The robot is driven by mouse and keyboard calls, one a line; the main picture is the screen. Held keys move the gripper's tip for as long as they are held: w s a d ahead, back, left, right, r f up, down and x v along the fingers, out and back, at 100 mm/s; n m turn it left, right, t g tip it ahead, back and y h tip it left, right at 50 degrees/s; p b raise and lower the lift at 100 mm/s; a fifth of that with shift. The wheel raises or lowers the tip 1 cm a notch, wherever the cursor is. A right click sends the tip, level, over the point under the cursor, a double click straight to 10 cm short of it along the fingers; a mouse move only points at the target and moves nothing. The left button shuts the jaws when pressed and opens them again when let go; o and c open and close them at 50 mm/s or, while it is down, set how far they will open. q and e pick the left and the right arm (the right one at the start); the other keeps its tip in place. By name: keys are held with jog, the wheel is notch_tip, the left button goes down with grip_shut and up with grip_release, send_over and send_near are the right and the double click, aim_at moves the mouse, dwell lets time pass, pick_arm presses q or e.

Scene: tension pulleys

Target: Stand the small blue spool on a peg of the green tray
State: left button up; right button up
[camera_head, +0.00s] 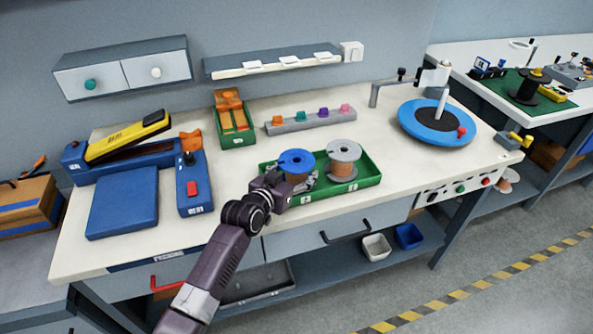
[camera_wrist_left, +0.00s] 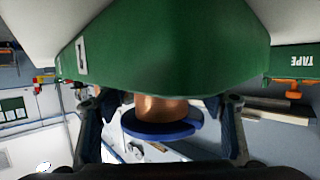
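The small blue spool (camera_head: 297,162), with a blue flange and copper winding, appears upright at the left half of the green tray (camera_head: 372,183). My left gripper (camera_head: 284,184) is at the tray's front left, beside the spool. In the left wrist view, which looks upside down, the spool's blue flange (camera_wrist_left: 160,130) lies between two spread fingers, with small gaps at both sides. The tray's green wall (camera_wrist_left: 165,60) hides the spool's lower end, so I cannot tell whether it sits on a peg. My right gripper is not in view.
A grey-flanged copper spool (camera_head: 344,152) stands in the tray's right half. Behind it is a grey rack with coloured pieces (camera_head: 310,121). A blue turntable (camera_head: 422,132) stands at the right, and a blue control box (camera_head: 194,205) at the left.

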pick_arm(q)
jog(key=shift+f, duration=0.15)
jog(key=v, duration=1.2)
jog(key=shift+r, duration=0.25)
